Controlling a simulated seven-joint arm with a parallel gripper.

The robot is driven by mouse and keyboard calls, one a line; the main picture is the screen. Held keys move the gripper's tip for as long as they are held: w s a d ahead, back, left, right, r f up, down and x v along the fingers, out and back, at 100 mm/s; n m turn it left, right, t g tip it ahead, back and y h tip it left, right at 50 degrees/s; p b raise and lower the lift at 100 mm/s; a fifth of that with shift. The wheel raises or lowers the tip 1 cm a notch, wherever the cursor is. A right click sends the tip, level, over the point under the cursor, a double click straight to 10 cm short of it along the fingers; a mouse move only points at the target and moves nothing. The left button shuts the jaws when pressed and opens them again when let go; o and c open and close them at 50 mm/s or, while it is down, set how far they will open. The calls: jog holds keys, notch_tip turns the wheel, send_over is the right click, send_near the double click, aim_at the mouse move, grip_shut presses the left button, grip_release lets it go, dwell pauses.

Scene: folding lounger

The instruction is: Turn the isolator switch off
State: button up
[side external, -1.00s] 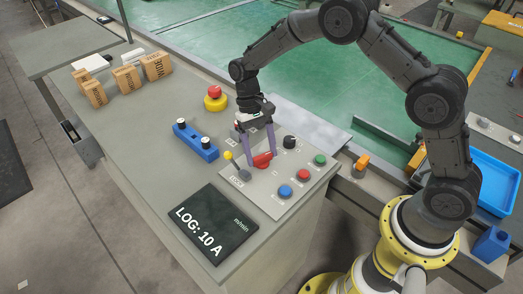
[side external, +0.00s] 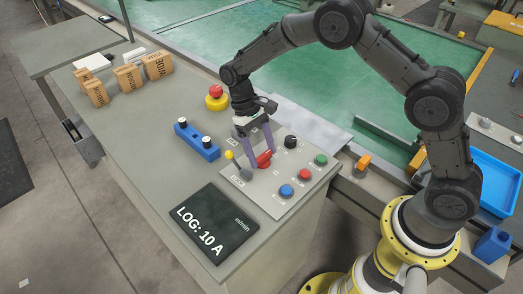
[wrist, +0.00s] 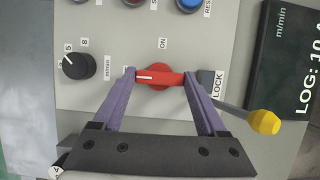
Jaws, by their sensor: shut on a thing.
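The isolator switch (side external: 264,159) is a red rotary handle on the grey control panel (side external: 268,206). My gripper (side external: 263,156) is shut on it, one purple finger at each end. In the wrist view the switch (wrist: 160,80) lies across the picture between the fingertips of my gripper (wrist: 160,75), its white mark at the left end. An "ON" label (wrist: 162,43) stands above the handle in that view, so the mark does not point at it. No "OFF" label is readable.
A black knob (wrist: 77,66) and a yellow-tipped lever (wrist: 264,122) by the "LOCK" label flank the switch. Red, green and blue buttons (side external: 286,190) sit close by. A display (side external: 213,224) reads "LOG: 10 A". A blue block (side external: 196,141) and an emergency stop (side external: 216,97) stand behind.

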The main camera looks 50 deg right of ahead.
jog(key=shift+r, duration=0.1)
jog(key=o, duration=1.3)
jog(key=v, duration=1.3)
jog(key=shift+r, duration=0.35)
jog(key=shift+w, duration=0.1)
